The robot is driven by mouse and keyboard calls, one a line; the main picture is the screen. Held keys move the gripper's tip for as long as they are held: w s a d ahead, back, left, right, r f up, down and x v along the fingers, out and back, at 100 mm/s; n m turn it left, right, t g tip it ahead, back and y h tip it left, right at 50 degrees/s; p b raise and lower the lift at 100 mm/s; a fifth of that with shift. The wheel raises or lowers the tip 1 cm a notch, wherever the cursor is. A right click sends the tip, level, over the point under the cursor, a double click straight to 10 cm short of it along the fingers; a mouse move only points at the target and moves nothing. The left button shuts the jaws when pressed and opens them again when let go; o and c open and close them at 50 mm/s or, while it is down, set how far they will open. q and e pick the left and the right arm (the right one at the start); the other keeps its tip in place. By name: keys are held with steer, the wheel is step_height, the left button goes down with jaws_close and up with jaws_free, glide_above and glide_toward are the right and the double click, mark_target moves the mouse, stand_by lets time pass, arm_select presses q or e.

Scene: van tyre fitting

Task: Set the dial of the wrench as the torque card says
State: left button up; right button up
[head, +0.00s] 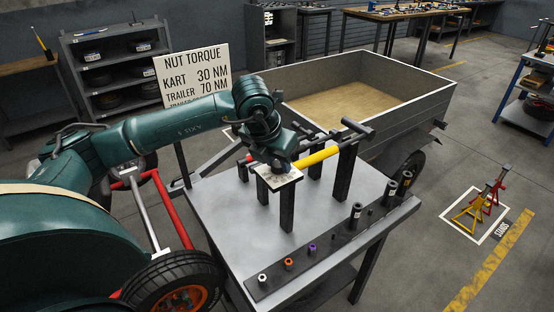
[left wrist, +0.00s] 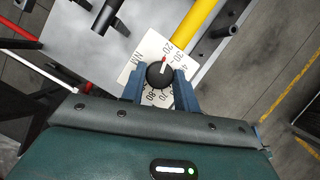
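The torque wrench, with a yellow grip (head: 318,156), lies across dark posts on the grey bench. Its white dial plate (head: 262,184) is largely under my left gripper (head: 277,170) in the head view. In the left wrist view the dial's round black knob (left wrist: 160,75) sits between the two blue fingers of my left gripper (left wrist: 160,84). I cannot tell whether they touch it. The knob's red and white pointer (left wrist: 163,60) points near 20. The torque card (head: 196,74) reads kart 30 NM and trailer 70 NM; my arm partly hides its lowest line. My right gripper is not in view.
Several sockets, including an orange-ringed one (head: 288,264), stand in a dark rail (head: 330,246) along the bench's front edge. A grey trailer (head: 285,80) stands behind the bench. A wheel (head: 180,285) and red bars are close to its left.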

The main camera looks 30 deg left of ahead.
arm_select(q)
steer(key=c, duration=0.4)
steer(key=shift+c, duration=0.2)
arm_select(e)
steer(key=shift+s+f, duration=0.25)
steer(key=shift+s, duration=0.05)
arm_select(q)
steer(key=shift+m+b, duration=0.4)
steer(key=shift+b, duration=0.1)
steer(key=shift+a+m+h+b, duration=0.15)
steer(key=shift+m+h+b, duration=0.45)
steer(key=shift+m+b, duration=0.5)
steer(key=shift+m+h+b, duration=0.3)
steer(key=shift+m+h, duration=0.1)
steer(key=shift+m, duration=1)
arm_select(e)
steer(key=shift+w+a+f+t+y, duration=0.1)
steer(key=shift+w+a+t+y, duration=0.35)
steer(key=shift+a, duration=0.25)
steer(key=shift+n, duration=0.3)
arm_select(q)
steer(key=o, duration=1)
steer(key=shift+g, duration=0.3)
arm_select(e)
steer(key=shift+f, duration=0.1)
